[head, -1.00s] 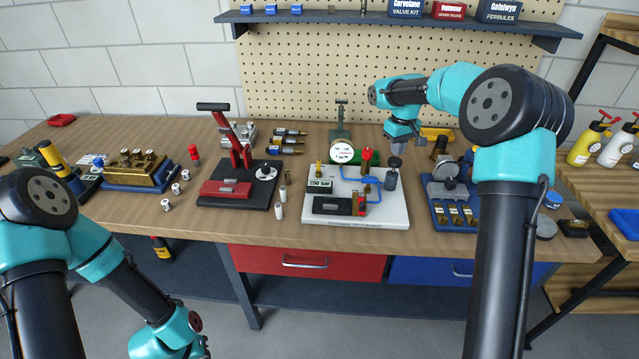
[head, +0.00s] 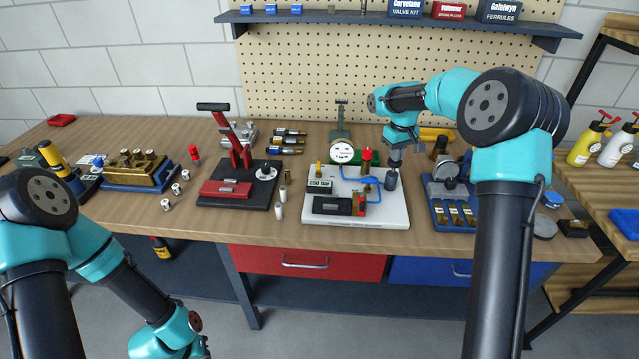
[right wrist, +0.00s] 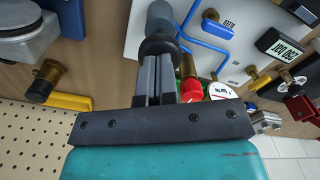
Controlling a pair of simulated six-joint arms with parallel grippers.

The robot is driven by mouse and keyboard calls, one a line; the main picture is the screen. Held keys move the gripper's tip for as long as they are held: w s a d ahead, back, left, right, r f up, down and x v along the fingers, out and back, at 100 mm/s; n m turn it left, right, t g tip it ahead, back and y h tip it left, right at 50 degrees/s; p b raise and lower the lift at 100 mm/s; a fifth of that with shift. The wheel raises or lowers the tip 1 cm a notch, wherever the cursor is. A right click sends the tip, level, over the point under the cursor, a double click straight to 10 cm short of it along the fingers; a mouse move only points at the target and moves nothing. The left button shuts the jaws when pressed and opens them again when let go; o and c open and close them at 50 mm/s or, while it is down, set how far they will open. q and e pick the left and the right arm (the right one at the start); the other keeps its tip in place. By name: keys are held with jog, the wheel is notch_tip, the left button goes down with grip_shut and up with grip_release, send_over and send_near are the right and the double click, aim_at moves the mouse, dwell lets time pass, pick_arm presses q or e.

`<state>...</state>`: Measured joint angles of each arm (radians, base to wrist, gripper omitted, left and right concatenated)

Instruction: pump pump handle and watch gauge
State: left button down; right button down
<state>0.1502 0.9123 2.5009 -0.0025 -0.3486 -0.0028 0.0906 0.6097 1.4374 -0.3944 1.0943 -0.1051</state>
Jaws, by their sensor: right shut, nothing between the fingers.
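The test board (head: 385,216) is a white plate on the bench with blue tubing. Its grey pump cylinder (head: 391,181) stands at the right rear; it also shows at the top of the right wrist view (right wrist: 159,12). My right gripper (head: 395,158) is shut and empty, pointing down directly over the pump. In the right wrist view its fingertips (right wrist: 158,60) meet the black pump handle knob (right wrist: 160,45); the head view mostly hides the knob. The round white gauge (head: 342,152) faces forward, its needle too small to read. My left gripper is out of frame.
A red knob (head: 367,154) stands between gauge and pump. A "250 bar" label (head: 320,184) is on the board. A blue tray (head: 440,216) with fittings is close on the right, and a red lever press (head: 238,160) stands to the left.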

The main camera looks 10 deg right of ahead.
jog(key=shift+f, duration=1.65)
jog(key=shift+r, duration=3.6)
jog(key=shift+a, duration=0.1)
